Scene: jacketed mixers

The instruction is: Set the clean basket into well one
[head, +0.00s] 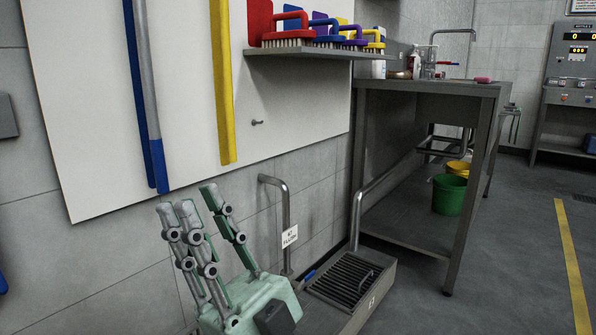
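I see no basket and no mixer well that I can make out as well one.
A low grey box with a black grate (345,280) and bent pipe rails stands right of my gripper, beside a small sign (289,237). A steel sink table (420,88) stands behind it, with a green bucket (449,194) underneath. Brushes fill a wall shelf (300,52). Floor at right is clear.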

